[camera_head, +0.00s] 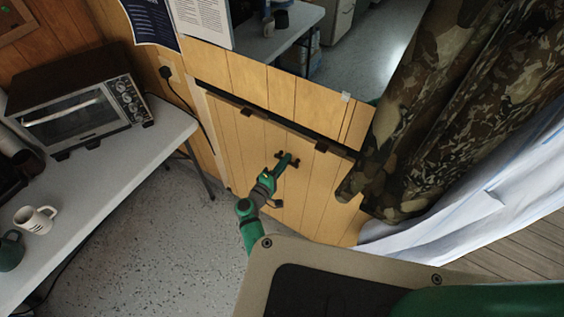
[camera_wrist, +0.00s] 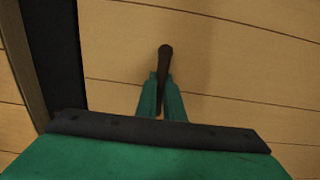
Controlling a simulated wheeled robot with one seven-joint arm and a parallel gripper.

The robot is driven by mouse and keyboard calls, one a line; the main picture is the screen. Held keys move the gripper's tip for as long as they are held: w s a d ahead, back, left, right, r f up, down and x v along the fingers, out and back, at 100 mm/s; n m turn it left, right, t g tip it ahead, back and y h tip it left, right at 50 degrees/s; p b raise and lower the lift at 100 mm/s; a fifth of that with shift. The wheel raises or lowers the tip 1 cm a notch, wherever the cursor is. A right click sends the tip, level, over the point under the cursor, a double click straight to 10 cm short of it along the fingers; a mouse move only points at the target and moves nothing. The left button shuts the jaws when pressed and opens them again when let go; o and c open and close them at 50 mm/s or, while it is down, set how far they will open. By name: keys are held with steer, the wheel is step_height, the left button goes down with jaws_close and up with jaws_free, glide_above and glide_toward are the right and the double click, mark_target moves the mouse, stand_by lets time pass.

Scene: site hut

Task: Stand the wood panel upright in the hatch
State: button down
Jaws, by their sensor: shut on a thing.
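The wood panel (camera_head: 245,140) is a pale planked board, standing roughly upright in the low part of the wall. A dark band, the hatch's upper edge (camera_head: 285,121), runs above it with two small dark fittings. I cannot tell whether the panel sits flush. My gripper (camera_head: 287,160) is at the panel's front, shut on its dark handle. In the wrist view my gripper (camera_wrist: 162,95) closes around the dark handle (camera_wrist: 165,58), with the planked panel (camera_wrist: 230,60) behind. A dark strip and a brown edge show at the left there. The panel's lower right is hidden.
A white table (camera_head: 120,165) with a toaster oven (camera_head: 75,105), a white mug (camera_head: 37,219) and a green mug (camera_head: 10,250) stands at the left. A camouflage curtain (camera_head: 430,110) and pale sheeting (camera_head: 480,195) hang at the right.

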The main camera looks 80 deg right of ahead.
steer(key=shift+s+d+r, duration=0.45)
steer(key=shift+s+d, duration=0.05)
steer(key=shift+d, duration=0.15)
steer(key=c, duration=1.9)
jaws_free()
steer(key=shift+w, duration=0.1)
steer(key=shift+a+f, duration=0.1)
steer(key=shift+f, duration=0.15)
steer(key=shift+o, duration=0.5)
steer(key=v, duration=1.2)
steer(key=shift+w+f, duration=0.2)
